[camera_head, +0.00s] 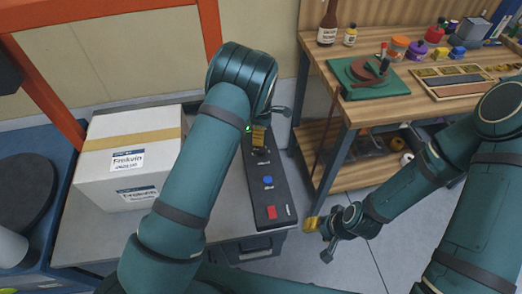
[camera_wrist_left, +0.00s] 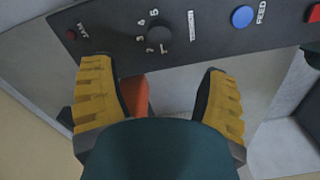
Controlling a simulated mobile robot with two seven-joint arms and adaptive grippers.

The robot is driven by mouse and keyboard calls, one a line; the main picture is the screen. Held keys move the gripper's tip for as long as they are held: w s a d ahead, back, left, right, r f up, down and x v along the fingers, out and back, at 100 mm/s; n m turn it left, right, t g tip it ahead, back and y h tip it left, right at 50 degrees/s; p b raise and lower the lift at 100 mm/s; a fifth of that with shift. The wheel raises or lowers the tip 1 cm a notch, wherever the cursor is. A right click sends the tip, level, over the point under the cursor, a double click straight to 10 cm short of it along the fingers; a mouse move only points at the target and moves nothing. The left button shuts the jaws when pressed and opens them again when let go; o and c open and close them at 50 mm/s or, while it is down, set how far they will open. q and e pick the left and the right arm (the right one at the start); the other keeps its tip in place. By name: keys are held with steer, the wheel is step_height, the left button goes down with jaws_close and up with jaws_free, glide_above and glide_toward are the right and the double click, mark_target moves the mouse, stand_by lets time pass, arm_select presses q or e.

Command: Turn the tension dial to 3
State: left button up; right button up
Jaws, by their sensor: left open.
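The tension dial (camera_wrist_left: 160,32) is a round black knob on a dark control panel (camera_wrist_left: 115,30), with white numbers around it. The marks are too small to tell its setting for sure. My left gripper (camera_wrist_left: 158,92) is open, with its yellow fingers apart and the dial beyond the gap between them, not visibly touched. In the head view, my left gripper (camera_head: 259,137) is over the far end of the panel (camera_head: 258,200), and the dial is hard to make out there. My right gripper (camera_head: 312,224) hangs right of the panel, away from it; its finger gap is unclear.
A blue button (camera_head: 268,181) and a red button (camera_head: 271,212) sit nearer on the panel. A labelled white box (camera_head: 105,165) stands left on the grey surface. A wooden workbench (camera_head: 355,110) with bottles, jars and a green-based device is at the right.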

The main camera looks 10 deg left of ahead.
mark_target(261, 149)
arm_select(q)
step_height(261, 149, down, 10)
steer(key=shift+r+b, duration=0.1)
steer(key=shift+b, duration=0.75)
steer(key=c, duration=1.2)
steer(key=shift+c, duration=0.2)
